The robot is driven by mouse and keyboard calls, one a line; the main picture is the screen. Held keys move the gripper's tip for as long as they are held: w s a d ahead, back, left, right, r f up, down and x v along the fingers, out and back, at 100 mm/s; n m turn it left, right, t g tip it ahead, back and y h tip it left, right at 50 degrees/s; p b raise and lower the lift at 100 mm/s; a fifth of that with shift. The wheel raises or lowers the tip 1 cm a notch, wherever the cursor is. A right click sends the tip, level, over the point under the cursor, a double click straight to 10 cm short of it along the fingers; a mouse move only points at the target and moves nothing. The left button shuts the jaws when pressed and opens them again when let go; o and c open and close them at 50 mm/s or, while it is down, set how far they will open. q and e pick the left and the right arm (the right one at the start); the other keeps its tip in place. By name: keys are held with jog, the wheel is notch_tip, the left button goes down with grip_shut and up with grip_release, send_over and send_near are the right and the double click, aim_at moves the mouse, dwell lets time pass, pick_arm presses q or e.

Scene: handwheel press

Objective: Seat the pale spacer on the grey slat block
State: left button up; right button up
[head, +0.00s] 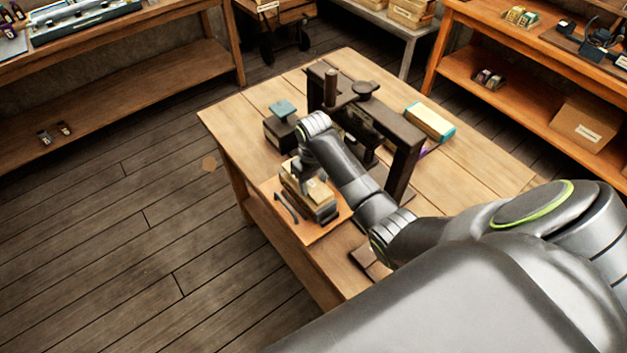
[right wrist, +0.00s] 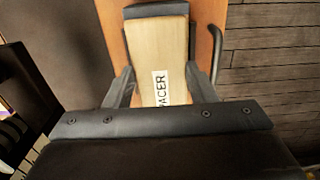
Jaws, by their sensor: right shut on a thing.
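The pale spacer (right wrist: 158,50), a light wooden block with a "SPACER" label, lies lengthwise between my right gripper's fingers (right wrist: 162,87) in the right wrist view. The right gripper is shut on its sides. In the head view the spacer (head: 319,191) shows under the right gripper (head: 303,178), over the orange board at the table's near left edge. A dark grey block (head: 326,213), seemingly the grey slat block, shows below and at its near end; its grey end (right wrist: 157,9) also shows past the spacer in the wrist view. Whether they touch is hidden. My left gripper is out of view.
The dark press frame (head: 405,158) with its handwheel (head: 365,88) stands close beside my right arm. A teal-topped dark block (head: 283,108) stands behind the gripper. A cream and teal block (head: 430,121) lies right of the press. A black curved handle (head: 287,206) edges the orange board (head: 271,191).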

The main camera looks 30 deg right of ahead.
jog(key=shift+f+b, duration=0.45)
jog(key=shift+f, duration=0.6)
jog(key=o, duration=1.1)
notch_tip(320, 180, up, 6)
jog(key=shift+r+b, duration=0.15)
jog(key=shift+b, duration=0.65)
jog(key=shift+r, duration=0.65)
